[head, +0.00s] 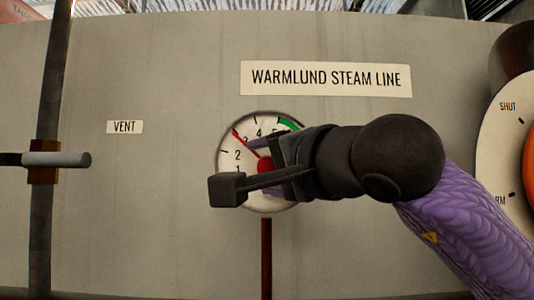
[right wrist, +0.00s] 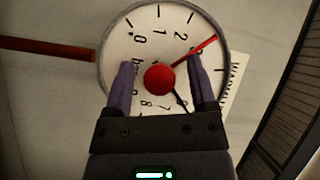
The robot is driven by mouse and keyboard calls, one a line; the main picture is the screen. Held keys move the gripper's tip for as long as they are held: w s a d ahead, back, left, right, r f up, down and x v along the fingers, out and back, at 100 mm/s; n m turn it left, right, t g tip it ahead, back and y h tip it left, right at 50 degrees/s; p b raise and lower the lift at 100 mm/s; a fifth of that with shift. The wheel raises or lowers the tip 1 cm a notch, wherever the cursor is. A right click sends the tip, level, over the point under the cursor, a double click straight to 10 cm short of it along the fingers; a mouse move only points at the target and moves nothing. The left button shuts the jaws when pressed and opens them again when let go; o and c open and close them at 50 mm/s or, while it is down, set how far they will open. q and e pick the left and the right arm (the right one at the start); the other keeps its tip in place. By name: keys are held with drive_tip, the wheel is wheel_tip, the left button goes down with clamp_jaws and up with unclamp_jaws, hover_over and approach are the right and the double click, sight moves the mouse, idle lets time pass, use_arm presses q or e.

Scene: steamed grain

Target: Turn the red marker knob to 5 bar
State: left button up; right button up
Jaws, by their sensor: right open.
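The round white gauge (head: 229,168) is on the grey panel, under the steam line sign. Its red marker knob (head: 265,164) is at the dial's centre, and its red pointer (head: 241,138) points at about the 3 mark. The right wrist view shows the knob (right wrist: 159,80), the red pointer (right wrist: 198,51) and a black needle (right wrist: 180,101) on the dial. My right gripper (head: 262,168) is open, with one finger on each side of the knob; in the right wrist view gaps show between fingers (right wrist: 160,62) and knob. It hides the dial's right part in the head view. My left gripper is not in view.
A dark red pipe (head: 266,258) runs down from the gauge. A vertical pipe with a grey-handled valve (head: 58,159) stands at left beside the VENT label (head: 124,127).

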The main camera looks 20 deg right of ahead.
clamp_jaws()
drive_tip(key=shift+f, duration=0.1)
drive_tip(key=shift+f+b, duration=0.1)
drive_tip(key=shift+b, duration=0.45)
drive_tip(key=m+t+b, duration=0.1)
drive_tip(key=m+b, duration=0.1)
drive_tip(key=b, duration=0.2)
drive_tip(key=m+t+y+b, duration=0.1)
drive_tip(key=m+t+b, duration=0.1)
drive_tip(key=m+b, duration=0.1)
drive_tip(key=m+t+y+b, duration=0.1)
drive_tip(key=m+b, duration=0.1)
drive_tip(key=b, duration=0.3)
drive_tip(key=shift+a+f+t, duration=0.1)
drive_tip(key=shift+f+t, duration=0.15)
drive_tip(key=shift+t, duration=0.15)
drive_tip(key=shift+r+m+t+h+b, duration=0.15)
drive_tip(key=shift+m+t+h+b, duration=0.15)
drive_tip(key=shift+m+t+b, duration=0.55)
drive_tip(key=shift+r+m+t+h+b, duration=0.15)
drive_tip(key=shift+m+h+b, duration=0.3)
drive_tip(key=shift+m, duration=0.8)
